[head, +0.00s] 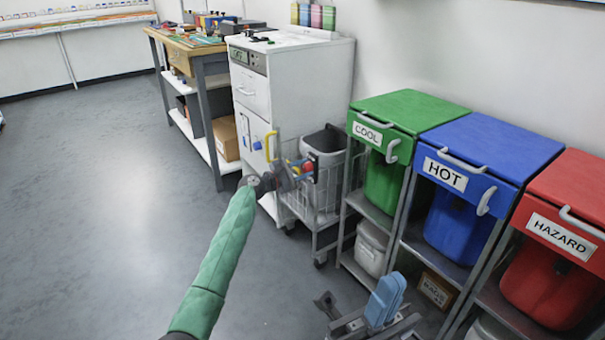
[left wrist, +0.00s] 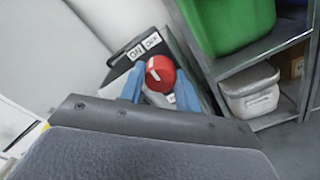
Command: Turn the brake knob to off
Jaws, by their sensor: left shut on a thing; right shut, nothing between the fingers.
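The red brake knob (left wrist: 160,73) with a white mark shows in the left wrist view, in front of a dark panel with a white label (left wrist: 142,46); the label's letters are tilted and hard to read. My left gripper (left wrist: 160,88) is shut on the knob, one blue finger on each side. In the head view the left gripper (head: 300,171) is at the end of the green-sleeved arm, beside the wire cart, and the knob there is small and partly hidden. My right gripper (head: 384,299) is low at the bottom, shut and empty, away from the knob.
The wire cart (head: 318,217) holds a grey bin (head: 325,140). A white cabinet (head: 290,85) stands behind it. Green (head: 415,105), blue (head: 495,148) and red (head: 585,185) lidded bins stand on frames at right. The floor at left is clear.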

